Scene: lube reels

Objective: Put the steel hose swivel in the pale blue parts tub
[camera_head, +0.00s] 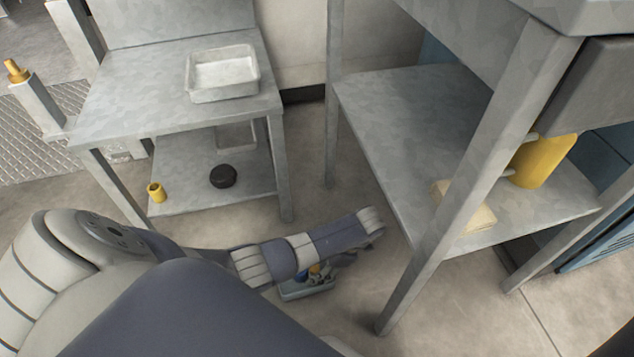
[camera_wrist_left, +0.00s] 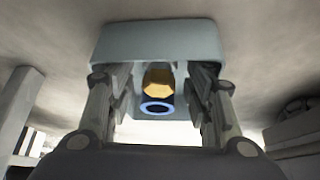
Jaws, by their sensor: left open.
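The pale blue parts tub (camera_head: 306,292) is low on the floor beneath my left arm in the head view. It also shows in the left wrist view (camera_wrist_left: 158,38), with a gold faceted piece (camera_wrist_left: 158,82) and a blue ring (camera_wrist_left: 157,107) seen at it between the fingers. My left gripper (camera_head: 332,266) is partly hidden by its own arm, right at the tub. In the wrist view its fingers (camera_wrist_left: 158,100) are spread apart, one on each side of these pieces, with no contact visible. I cannot make out a steel hose swivel. My right gripper is out of view.
A grey metal bench at the back left bears a pale tray (camera_head: 222,75). Its lower shelf holds a yellow cup (camera_head: 156,192) and a black round thing (camera_head: 223,176). A metal rack (camera_head: 405,120) on the right, with a yellow container (camera_head: 543,160), has a post close to my left arm.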

